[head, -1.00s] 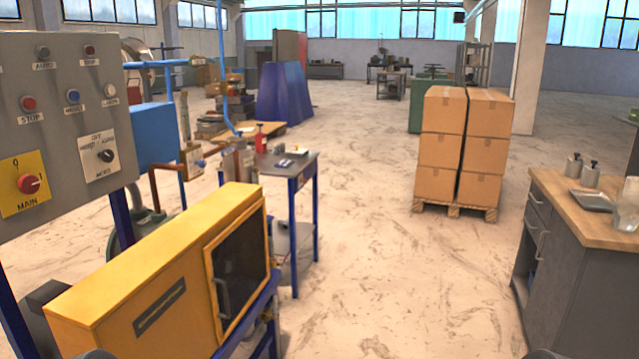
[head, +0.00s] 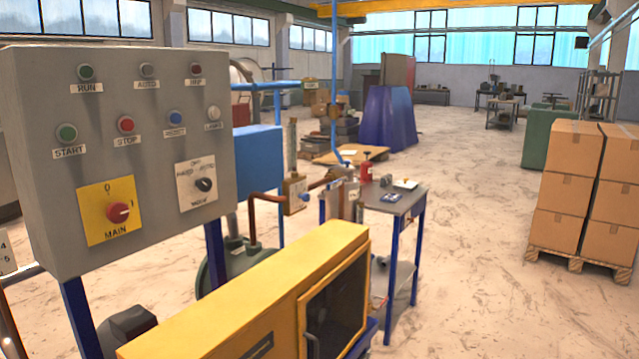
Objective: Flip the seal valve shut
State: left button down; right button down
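No part is clearly labelled as the seal valve. A small valve-like fitting with a blue part (head: 303,197) sits at the end of a copper pipe (head: 268,200), beyond the yellow chamber. The yellow box-shaped chamber (head: 240,290) stands low in front, with a dark-windowed door (head: 335,297) on its right end, which looks closed. Its lower part is cut off by the picture's bottom edge. Neither of my grippers shows in the head view.
A grey control panel (head: 150,120) with several buttons and a red main switch (head: 119,212) stands close at left. A small metal table (head: 395,203) stands behind the chamber. Stacked cartons (head: 570,190) stand on a pallet at right. The floor between is clear.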

aim_at(335, 184)
jog(key=i+l, duration=0.25)
jog(key=l, duration=0.15)
jog(key=i+l, duration=0.25)
jog(key=l, duration=0.2)
jog(key=i+l, duration=0.25)
jog(key=l, duration=0.15)
jog(key=i+l+u, duration=0.1)
jog(key=i+l, duration=0.15)
jog(key=l, duration=0.2)
jog(key=i+l, duration=0.2)
jog(key=l, duration=0.25)
jog(key=i+l, duration=0.25)
jog(key=l, duration=0.15)
jog(key=i+l, duration=0.25)
jog(key=l, duration=0.2)
jog(key=i+l, duration=0.2)
jog(key=l, duration=0.25)
jog(key=i+u, duration=0.05)
